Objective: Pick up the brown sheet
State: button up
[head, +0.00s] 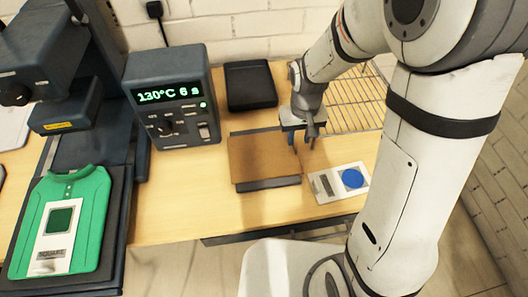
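The brown sheet (258,160) lies flat on the wooden table, with dark strips along its far and near edges that look like a holder. My gripper (302,146) points down at the sheet's right edge in the head view. Its two fingers stand apart and I see nothing held between them. I cannot tell whether the fingertips touch the sheet. The gripper hides a small part of the sheet's right side.
A white card with a blue disc (352,178) lies right of the sheet. A dark box (250,86) and a wire rack (352,100) are behind. A control box (172,97) reading 130°C stands left, beside a press with a green shirt (88,190).

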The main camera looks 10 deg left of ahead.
aim_at(296, 148)
jog(key=f, duration=0.4)
jog(key=shift+s+a, duration=0.15)
jog(key=shift+s, duration=0.05)
jog(key=shift+c, duration=0.4)
grip_shut()
